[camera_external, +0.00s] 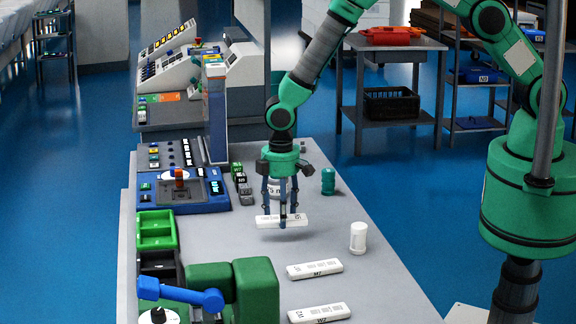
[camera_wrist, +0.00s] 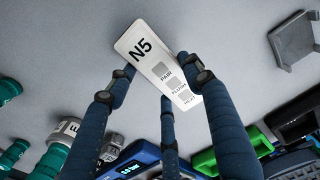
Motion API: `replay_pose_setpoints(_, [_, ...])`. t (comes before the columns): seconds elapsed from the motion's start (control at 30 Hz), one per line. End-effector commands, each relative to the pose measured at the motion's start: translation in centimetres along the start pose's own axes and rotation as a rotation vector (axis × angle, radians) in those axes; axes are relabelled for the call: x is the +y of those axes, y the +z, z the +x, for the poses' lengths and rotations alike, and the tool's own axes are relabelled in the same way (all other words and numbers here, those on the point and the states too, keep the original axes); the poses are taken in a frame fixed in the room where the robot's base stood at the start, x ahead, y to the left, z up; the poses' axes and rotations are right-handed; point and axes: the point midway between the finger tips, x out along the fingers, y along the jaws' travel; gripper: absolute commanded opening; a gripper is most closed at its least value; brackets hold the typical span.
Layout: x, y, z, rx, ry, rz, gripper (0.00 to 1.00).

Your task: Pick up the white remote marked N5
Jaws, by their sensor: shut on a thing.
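The white remote marked N5 (camera_wrist: 148,62) sits between my fingers in the wrist view, its N5 end turned toward the top left. It has grey buttons with small labels, and its lower end is partly hidden by the right finger. In the external view the remote (camera_external: 270,221) is held level at my fingertips, a little above the grey bench. My gripper (camera_external: 281,212) has its dark blue fingers shut on it; my gripper also shows in the wrist view (camera_wrist: 165,80).
Two other white remotes (camera_external: 314,269) (camera_external: 319,313) lie on the grey bench (camera_external: 375,290) nearer the camera. A white bottle (camera_external: 358,237) and a teal bottle (camera_external: 328,181) stand to the right. Blue panel (camera_external: 180,195) and green bins (camera_external: 155,225) line the left side.

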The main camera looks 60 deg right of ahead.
Motion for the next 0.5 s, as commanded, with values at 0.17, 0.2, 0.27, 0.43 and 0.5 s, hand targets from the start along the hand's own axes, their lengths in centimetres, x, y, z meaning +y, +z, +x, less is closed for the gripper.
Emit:
replay_pose_setpoints(0.17, [-0.3, 2.3, -0.2, 0.0, 0.0, 0.0, 0.23])
replay_pose_setpoints(0.2, [-0.4, 2.7, -0.3, 0.0, 0.0, 0.0, 0.23])
replay_pose_setpoints(0.27, [-0.5, 3.1, -0.3, 0.0, 0.0, 0.0, 0.23])
replay_pose_setpoints(0.43, [-0.6, 3.9, -0.4, -0.001, 0.0, 0.0, 0.23])
replay_pose_setpoints(0.5, [-0.6, 4.1, -0.4, 0.0, 0.0, 0.0, 0.23])
